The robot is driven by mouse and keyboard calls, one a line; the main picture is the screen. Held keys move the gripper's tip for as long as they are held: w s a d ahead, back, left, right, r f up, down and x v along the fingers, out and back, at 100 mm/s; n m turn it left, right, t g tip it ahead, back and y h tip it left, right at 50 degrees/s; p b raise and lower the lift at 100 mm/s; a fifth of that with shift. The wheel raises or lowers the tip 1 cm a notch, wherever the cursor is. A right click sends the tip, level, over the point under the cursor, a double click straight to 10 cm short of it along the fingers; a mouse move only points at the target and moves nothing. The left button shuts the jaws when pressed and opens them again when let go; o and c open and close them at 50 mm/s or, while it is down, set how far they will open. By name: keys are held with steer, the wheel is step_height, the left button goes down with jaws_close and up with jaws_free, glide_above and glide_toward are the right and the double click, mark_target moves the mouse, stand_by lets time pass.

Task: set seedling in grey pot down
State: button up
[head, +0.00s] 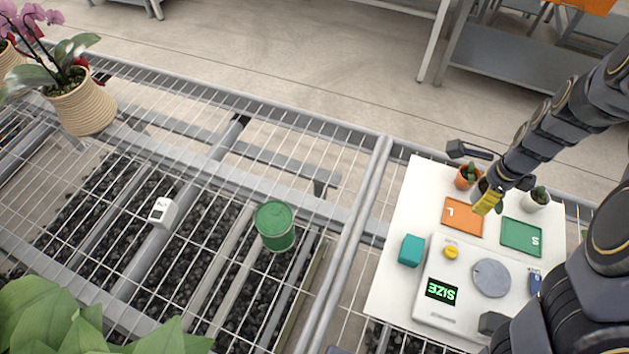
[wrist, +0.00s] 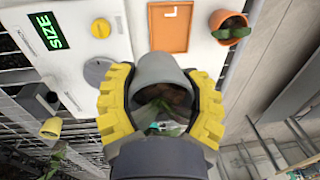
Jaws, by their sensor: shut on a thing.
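My gripper (wrist: 162,105) has yellow ribbed fingers and is shut around a grey pot (wrist: 158,68). Leaves of the seedling (wrist: 165,108) show inside the pot's mouth, which faces the wrist camera. In the head view my gripper (head: 487,197) is over the white board, near the gap between an orange tray marked L (head: 463,217) and a green tray marked S (head: 521,237). The grey pot cannot be made out in the head view. The orange tray also shows in the wrist view (wrist: 170,28); the green tray does not. I cannot tell the pot's height above the board.
A terracotta pot (head: 466,178) and a white pot (head: 536,200), both with plants, stand behind the trays. A device with a SIZE display (head: 441,290), yellow button (head: 451,252) and grey disc (head: 491,278) is in front. A teal block (head: 411,250) is at left.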

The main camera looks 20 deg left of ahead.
steer(key=s+a+n, duration=0.3)
steer(key=a+n, duration=0.2)
steer(key=a, duration=0.7)
steer(key=s+a+n, duration=0.3)
steer(key=a+n, duration=0.1)
steer(key=a, duration=0.9)
steer(key=s+a+n+y, duration=0.1)
steer(key=s+a+n, duration=0.6)
steer(key=s+a, duration=0.65)
glide_above(231, 201)
steer(key=shift+n+g, duration=0.3)
steer(key=shift+g, duration=0.1)
steer(key=f, duration=0.9)
steer(key=shift+s+d, duration=0.15)
steer(key=shift+d, duration=0.2)
steer(key=shift+a+f, duration=0.2)
steer(key=shift+f, duration=1.75)
